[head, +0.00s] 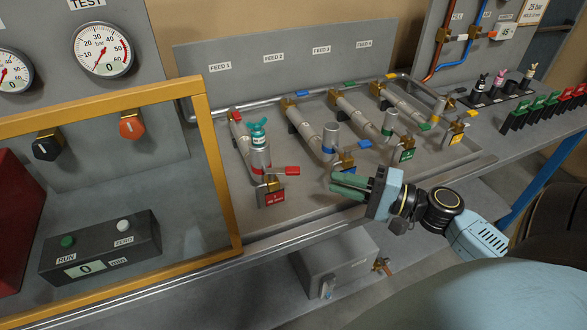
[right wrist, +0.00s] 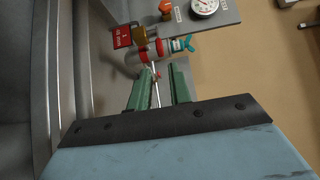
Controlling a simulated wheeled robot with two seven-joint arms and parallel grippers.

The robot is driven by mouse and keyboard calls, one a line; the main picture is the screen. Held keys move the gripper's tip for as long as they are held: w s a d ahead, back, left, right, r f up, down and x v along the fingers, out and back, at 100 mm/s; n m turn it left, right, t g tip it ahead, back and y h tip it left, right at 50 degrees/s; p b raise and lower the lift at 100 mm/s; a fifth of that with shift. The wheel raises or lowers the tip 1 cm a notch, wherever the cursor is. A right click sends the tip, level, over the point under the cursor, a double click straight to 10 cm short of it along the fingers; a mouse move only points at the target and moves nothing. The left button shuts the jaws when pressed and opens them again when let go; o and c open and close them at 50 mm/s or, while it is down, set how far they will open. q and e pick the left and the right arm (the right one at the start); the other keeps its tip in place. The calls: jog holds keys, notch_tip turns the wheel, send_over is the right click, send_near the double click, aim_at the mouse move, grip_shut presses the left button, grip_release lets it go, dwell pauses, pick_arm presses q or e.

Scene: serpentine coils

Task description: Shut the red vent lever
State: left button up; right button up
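The red vent lever (head: 287,170) sticks out to the right from a brass valve (head: 266,184) at the front end of the FEED 1 pipe. A red tag (head: 273,198) hangs below it. My right gripper (head: 334,183) is to the right of the lever, apart from it, with its green fingers pointing left. In the right wrist view its fingers (right wrist: 161,72) are spread with a gap between them and hold nothing. The red-banded pipe end (right wrist: 152,51) and the red tag (right wrist: 122,37) show beyond the fingertips. My left gripper is out of view.
A teal winged fitting (head: 258,134) stands on the FEED 1 pipe, behind the lever. A blue lever (head: 342,168) and a green tag (head: 407,155) belong to neighbouring feeds. A yellow frame (head: 215,165) stands at left.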

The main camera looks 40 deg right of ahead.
aim_at(293, 169)
jog(key=p+x, duration=0.1)
jog(key=x, duration=1)
jog(key=shift+p, duration=0.4)
grip_shut()
